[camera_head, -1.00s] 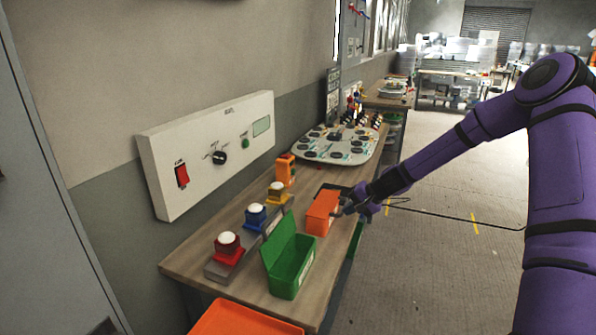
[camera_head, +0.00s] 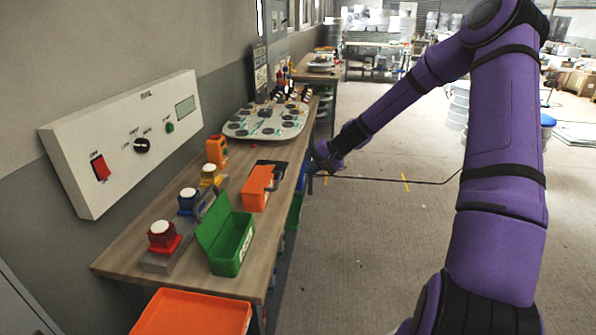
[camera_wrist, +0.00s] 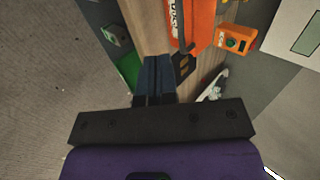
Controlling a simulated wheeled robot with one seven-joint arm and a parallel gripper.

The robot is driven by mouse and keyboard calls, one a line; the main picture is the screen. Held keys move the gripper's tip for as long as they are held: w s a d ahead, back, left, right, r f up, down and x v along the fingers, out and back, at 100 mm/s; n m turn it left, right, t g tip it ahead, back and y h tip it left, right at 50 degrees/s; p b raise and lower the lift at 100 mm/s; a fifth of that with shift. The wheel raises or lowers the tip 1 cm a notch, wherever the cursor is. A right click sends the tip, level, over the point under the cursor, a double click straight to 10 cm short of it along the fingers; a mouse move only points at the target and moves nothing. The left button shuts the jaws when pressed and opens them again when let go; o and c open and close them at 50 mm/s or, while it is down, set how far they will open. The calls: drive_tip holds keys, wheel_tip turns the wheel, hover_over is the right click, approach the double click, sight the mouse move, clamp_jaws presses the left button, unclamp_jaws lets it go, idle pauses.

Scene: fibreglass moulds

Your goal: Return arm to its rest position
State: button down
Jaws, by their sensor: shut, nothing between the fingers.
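My purple arm reaches in from the right of the head view. My gripper (camera_head: 312,168) hangs just off the right edge of the wooden bench (camera_head: 140,246), to the right of the orange box (camera_head: 259,190), apart from it. In the wrist view my gripper (camera_wrist: 153,98) shows its dark fingers together with nothing between them. The orange box also shows at the top of the wrist view (camera_wrist: 196,22). A black piece lies by the box on its right side.
An open green box (camera_head: 232,246), red (camera_head: 163,238), blue (camera_head: 188,200) and yellow (camera_head: 209,174) buttons and a round-holed board (camera_head: 266,122) stand on the bench. A white control panel (camera_head: 125,140) is on the wall. The floor (camera_head: 390,220) right of the bench is clear.

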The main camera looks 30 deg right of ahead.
drive_tip(key=shift+s+d+r, duration=0.1)
drive_tip(key=shift+s+d, duration=0.3)
drive_tip(key=shift+d, duration=0.15)
